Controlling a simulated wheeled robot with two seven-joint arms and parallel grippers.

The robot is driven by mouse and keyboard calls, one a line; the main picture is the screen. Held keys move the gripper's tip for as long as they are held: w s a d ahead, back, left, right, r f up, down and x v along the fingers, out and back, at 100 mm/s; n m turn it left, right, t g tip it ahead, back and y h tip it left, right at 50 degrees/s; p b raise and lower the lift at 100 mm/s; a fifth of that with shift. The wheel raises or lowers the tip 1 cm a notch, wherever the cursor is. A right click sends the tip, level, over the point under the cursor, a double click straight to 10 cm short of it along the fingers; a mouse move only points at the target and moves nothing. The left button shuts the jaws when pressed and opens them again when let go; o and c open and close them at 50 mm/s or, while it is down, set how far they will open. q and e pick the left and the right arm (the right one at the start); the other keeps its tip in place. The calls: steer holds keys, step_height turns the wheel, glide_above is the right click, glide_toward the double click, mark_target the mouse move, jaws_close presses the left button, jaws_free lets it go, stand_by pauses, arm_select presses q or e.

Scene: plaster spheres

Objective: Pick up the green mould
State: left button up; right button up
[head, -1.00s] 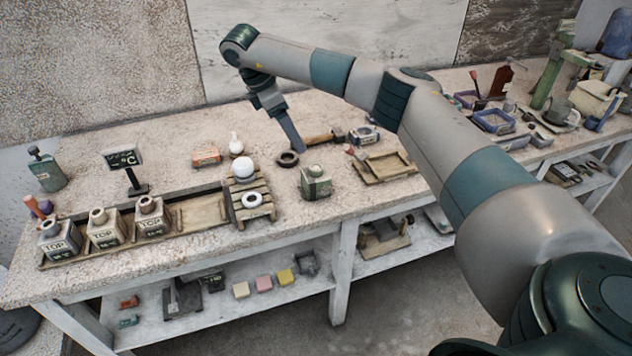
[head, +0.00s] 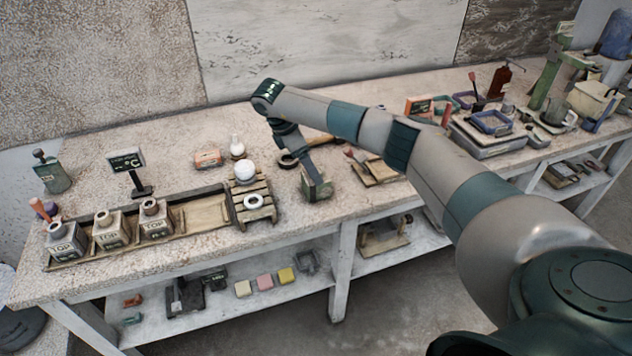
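The green mould (head: 318,189) is a small block near the front edge of the table, right of the slatted wooden rack. My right arm comes in from the right, and its gripper (head: 312,172) points down at the mould. The fingers overlap the mould's top in the picture and hide part of it. The fingers show edge-on, so I cannot tell whether they are apart or closed on it. The mould appears to stand on the table. My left gripper is not in view.
The slatted rack (head: 268,210) with a white sphere (head: 245,171) and white ring (head: 253,202) stands close left of the mould. A dark ring (head: 285,161) lies behind it. A wooden tray (head: 205,213) holds three "TOP" moulds further left. A wooden frame (head: 377,172) lies right.

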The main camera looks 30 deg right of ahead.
steer(key=shift+s+d+f+p, duration=0.1)
steer(key=shift+f+p, duration=0.2)
steer(key=shift+p, duration=0.1)
steer(key=p+x, duration=0.2)
steer(key=x, duration=0.1)
steer(key=shift+s+f, duration=0.2)
steer(key=shift+f, duration=0.15)
steer(key=shift+d+f, duration=0.15)
steer(key=shift+f, duration=0.25)
steer(key=c, duration=1.5)
